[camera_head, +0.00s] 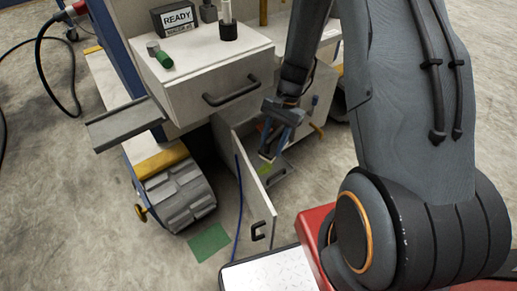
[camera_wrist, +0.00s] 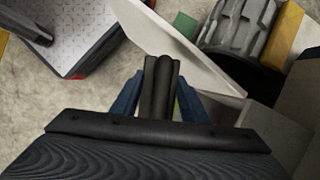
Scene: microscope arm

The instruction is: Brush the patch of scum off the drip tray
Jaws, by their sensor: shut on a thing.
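My gripper (camera_head: 275,138), with blue fingers, reaches into the open lower cabinet. It is shut on the brush, whose dark handle (camera_wrist: 158,88) stands between the fingers in the wrist view. The pale brush end (camera_head: 267,156) points down in the head view. The yellow-green scum patch (camera_head: 265,169) lies just below it on the grey drip tray (camera_head: 282,172). I cannot tell whether the bristles touch the patch. In the wrist view the gripper hides most of the tray, and a sliver of yellow-green shows beside the handle.
The open cabinet door (camera_head: 257,195) stands left of my gripper, and its pale panel (camera_wrist: 180,42) is close ahead in the wrist view. A drawer front with a handle (camera_head: 231,91) is above. A green mat (camera_head: 209,242) lies on the floor. A red-sided, white-topped body (camera_head: 268,273) is at the bottom.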

